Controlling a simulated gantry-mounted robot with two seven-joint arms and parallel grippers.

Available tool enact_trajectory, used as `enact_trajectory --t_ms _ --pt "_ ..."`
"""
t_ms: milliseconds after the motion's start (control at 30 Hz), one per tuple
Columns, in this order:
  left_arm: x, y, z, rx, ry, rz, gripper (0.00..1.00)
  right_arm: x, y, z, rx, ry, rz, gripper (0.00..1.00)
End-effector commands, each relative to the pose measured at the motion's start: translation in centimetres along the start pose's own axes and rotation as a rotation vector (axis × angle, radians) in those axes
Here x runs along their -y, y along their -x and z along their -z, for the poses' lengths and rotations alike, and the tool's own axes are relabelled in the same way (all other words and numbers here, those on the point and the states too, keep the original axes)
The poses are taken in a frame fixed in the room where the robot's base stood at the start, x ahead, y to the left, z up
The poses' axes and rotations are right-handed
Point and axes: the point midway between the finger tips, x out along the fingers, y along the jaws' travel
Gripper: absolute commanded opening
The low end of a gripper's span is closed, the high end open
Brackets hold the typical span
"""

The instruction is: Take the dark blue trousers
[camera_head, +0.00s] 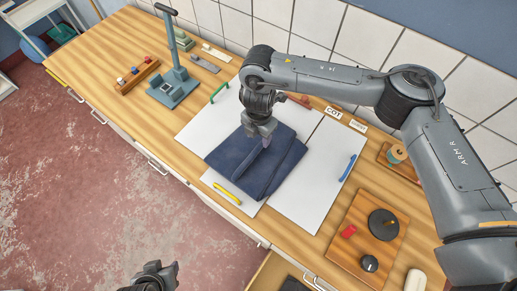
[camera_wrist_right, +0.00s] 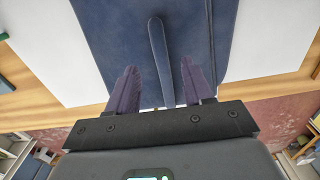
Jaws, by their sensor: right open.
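The dark blue trousers (camera_head: 240,163) lie folded on white sheets on the wooden bench in the head view. They also fill the middle of the right wrist view (camera_wrist_right: 205,40). My right gripper (camera_head: 265,141) points down over their upper part. In the right wrist view my right gripper (camera_wrist_right: 163,88) is open, with a raised narrow fold of the dark blue cloth between its two fingers. Whether the fingers touch the cloth I cannot tell. My left gripper (camera_head: 160,276) is at the bottom edge, away from the bench, its jaws unclear.
White sheets (camera_head: 308,190) lie under and beside the trousers, with a yellow strip (camera_head: 227,194), a green handle (camera_head: 219,93) and a blue handle (camera_head: 348,168) around them. A grey-green stand (camera_head: 175,85) is at left. A wooden board (camera_head: 367,238) holds dark discs at right. A tiled wall (camera_head: 310,30) stands behind.

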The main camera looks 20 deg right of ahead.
Motion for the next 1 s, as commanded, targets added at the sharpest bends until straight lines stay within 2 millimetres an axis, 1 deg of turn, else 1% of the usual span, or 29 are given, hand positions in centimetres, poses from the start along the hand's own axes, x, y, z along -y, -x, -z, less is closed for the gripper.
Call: enact_trajectory --t_ms 67,267,367,467,500,600,700,967,1000 --pt "0.1 0.0 0.0 0.0 -0.003 0.003 0.38 0.0 -0.7 0.0 -0.001 0.0 0.0 0.51" --pt "0.2 0.1 0.0 0.0 -0.009 0.008 0.38 0.0 -1.6 0.1 0.0 0.0 0.0 0.51" --pt "0.3 0.3 0.2 -0.002 -0.009 0.008 0.38 0.1 -2.6 0.2 -0.002 0.0 0.002 0.51" --pt "0.3 1.2 0.5 -0.002 -0.009 0.008 0.38 0.2 -3.6 0.2 0.001 -0.001 0.002 0.51" --pt "0.3 1.4 0.6 -0.002 -0.009 0.008 0.38 0.2 -4.2 0.2 0.001 -0.001 0.003 0.51" --pt "0.3 1.6 0.7 -0.005 -0.008 0.008 0.38 0.1 -5.4 0.2 0.0 0.0 0.001 0.51" --pt "0.3 1.7 0.7 -0.005 -0.006 0.006 0.38 0.1 -6.1 0.3 0.0 0.001 0.001 0.51" --pt "0.0 1.6 0.7 -0.006 0.003 -0.001 0.38 0.1 -6.3 0.2 0.001 0.001 -0.001 0.51" --pt "0.0 1.6 0.7 -0.006 0.003 -0.002 0.38 0.1 -6.3 0.2 0.001 0.001 -0.001 0.46"
